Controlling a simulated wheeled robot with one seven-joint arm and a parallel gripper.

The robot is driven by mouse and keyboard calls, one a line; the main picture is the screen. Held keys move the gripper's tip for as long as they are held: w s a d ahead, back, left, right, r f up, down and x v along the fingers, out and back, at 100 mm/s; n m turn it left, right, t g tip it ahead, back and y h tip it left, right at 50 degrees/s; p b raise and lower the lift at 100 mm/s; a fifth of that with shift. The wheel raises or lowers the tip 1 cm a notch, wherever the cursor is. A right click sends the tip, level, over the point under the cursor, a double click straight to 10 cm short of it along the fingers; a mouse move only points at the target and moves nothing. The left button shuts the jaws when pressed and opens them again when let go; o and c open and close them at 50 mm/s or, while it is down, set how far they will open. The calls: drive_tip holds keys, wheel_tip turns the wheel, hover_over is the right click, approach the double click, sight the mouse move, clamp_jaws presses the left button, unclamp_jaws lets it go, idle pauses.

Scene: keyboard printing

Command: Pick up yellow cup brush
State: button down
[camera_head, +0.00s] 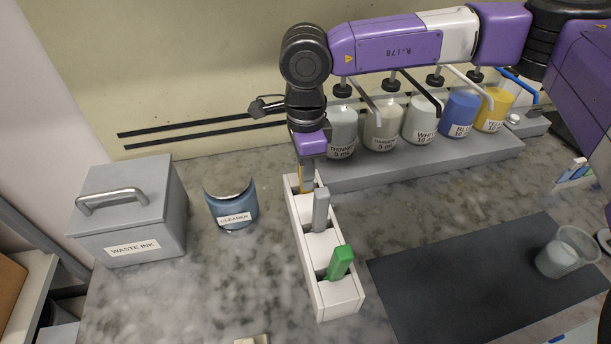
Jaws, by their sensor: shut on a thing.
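The yellow cup brush (303,186) stands in the far compartment of the white brush holder (345,297); only a narrow yellow strip of it shows. My gripper (307,178) points down over that far end, with its fingers around the yellow brush and shut on it. The fingers hide most of the brush. Whether its lower end still touches the holder cannot be told. A grey brush (321,209) stands in the middle of the holder, and a green brush (340,262) stands in the near part, leaning slightly.
A grey waste ink box (132,210) and a blue cleaner container (233,208) stand left of the holder. Several labelled ink bottles (421,122) stand on a grey step behind and right. A dark mat (455,290) with a clear cup (556,259) lies right.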

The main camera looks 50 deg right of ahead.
wheel_tip(320, 180, up, 20)
drive_tip(key=b, duration=0.1)
drive_tip(key=shift+b, duration=0.4)
drive_tip(key=c, duration=1.9)
unclamp_jaws()
drive_tip(key=shift+c, duration=0.2)
clamp_jaws()
drive_tip(key=shift+f, duration=0.1)
